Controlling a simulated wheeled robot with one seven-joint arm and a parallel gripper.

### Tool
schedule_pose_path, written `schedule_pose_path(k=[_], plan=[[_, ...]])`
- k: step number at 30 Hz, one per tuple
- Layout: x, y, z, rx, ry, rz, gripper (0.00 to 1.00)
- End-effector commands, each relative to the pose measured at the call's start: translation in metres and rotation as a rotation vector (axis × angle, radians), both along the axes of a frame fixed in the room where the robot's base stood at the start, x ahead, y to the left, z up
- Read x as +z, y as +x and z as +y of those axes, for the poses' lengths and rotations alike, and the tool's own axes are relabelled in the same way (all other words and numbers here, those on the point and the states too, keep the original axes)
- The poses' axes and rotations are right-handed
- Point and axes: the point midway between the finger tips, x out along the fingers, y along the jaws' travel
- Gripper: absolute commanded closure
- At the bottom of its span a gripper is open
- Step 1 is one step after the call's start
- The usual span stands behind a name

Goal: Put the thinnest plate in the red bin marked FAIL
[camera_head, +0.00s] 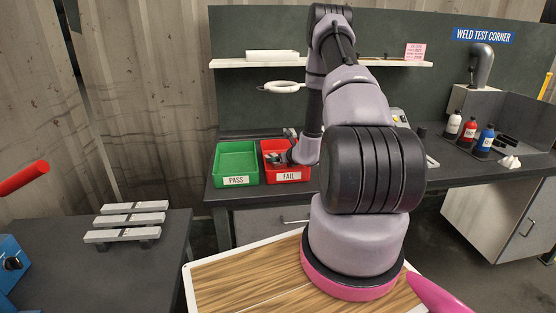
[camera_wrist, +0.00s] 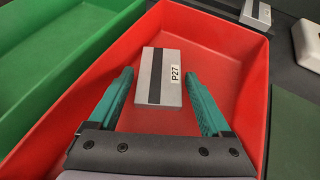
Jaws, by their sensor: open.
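The red bin marked FAIL (camera_head: 289,176) stands on the back bench, right of the green bin. In the wrist view the red bin (camera_wrist: 228,38) fills most of the picture. A small grey plate (camera_wrist: 152,73) with a dark stripe and a label reading P27 lies inside it. My gripper (camera_head: 283,158) is at the red bin, and in the wrist view my gripper (camera_wrist: 159,74) is open, with one teal finger on each side of the plate. A gap shows between each finger and the plate. The plate's thickness is hard to judge from above.
The green PASS bin (camera_head: 237,181) touches or nearly touches the red bin's left side. Several pale bars (camera_head: 123,235) lie on a stand on the left table (camera_head: 160,265). Bottles (camera_head: 469,130) stand at the bench's right. A shelf (camera_head: 240,63) runs above the bins.

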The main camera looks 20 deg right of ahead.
Motion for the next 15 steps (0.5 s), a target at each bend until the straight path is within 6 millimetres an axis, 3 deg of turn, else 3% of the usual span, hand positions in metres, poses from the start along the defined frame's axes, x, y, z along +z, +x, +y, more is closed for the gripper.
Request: schedule_pose_path(k=[15], plan=[[0.046, -0.085, -0.013, -0.002, 0.0, 0.001, 0.17]])
